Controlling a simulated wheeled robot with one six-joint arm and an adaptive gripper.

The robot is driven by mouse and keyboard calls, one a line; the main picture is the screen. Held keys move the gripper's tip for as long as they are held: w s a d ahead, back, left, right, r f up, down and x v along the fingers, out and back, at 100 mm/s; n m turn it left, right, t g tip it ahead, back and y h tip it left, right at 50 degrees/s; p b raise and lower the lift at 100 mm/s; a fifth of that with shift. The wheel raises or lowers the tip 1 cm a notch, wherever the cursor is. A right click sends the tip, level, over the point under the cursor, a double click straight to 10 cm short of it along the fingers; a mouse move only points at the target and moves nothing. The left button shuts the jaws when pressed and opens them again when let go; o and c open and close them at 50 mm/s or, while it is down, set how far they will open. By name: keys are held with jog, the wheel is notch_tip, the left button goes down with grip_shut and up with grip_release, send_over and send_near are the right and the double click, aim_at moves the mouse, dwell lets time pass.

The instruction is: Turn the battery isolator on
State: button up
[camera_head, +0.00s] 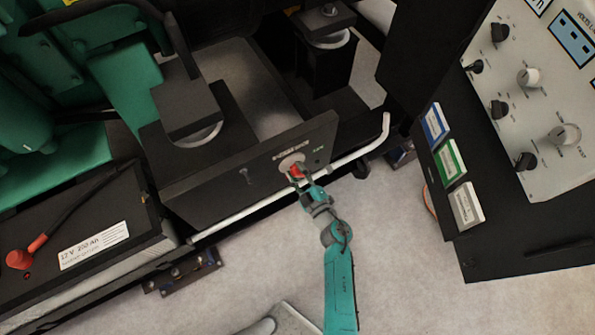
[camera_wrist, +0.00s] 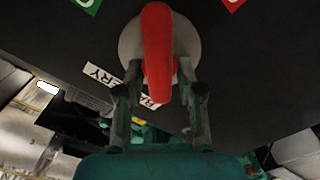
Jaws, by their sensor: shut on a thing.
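The battery isolator is a red handle (camera_head: 296,170) on a pale round plate (camera_head: 290,161), set in a black panel (camera_head: 235,172). In the wrist view the red handle (camera_wrist: 158,50) stands upright in the picture, in front of its round plate (camera_wrist: 128,42). My gripper (camera_head: 301,178) reaches the handle from below. In the wrist view its two fingers (camera_wrist: 160,92) are on either side of the handle's lower part, shut on it. A green label (camera_wrist: 86,4) and a red label (camera_wrist: 233,4) show at the top. The lettering on the panel is partly hidden by my fingers.
A white rail (camera_head: 345,159) runs along the panel's lower edge, close to my arm. A battery (camera_head: 75,250) with a red terminal cap stands at the left. A control cabinet (camera_head: 530,190) with several knobs stands at the right. The pale floor below the panel is mostly clear.

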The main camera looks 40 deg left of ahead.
jog(key=n, duration=0.4)
jog(key=shift+s+f+n, duration=0.1)
jog(key=shift+f+n, duration=0.05)
jog(key=shift+n, duration=0.25)
jog(key=n, duration=0.4)
jog(key=shift+f+n, duration=0.2)
jog(key=shift+n, duration=0.1)
jog(key=shift+s, duration=0.1)
jog(key=o, duration=0.9)
jog(key=v, duration=1.2)
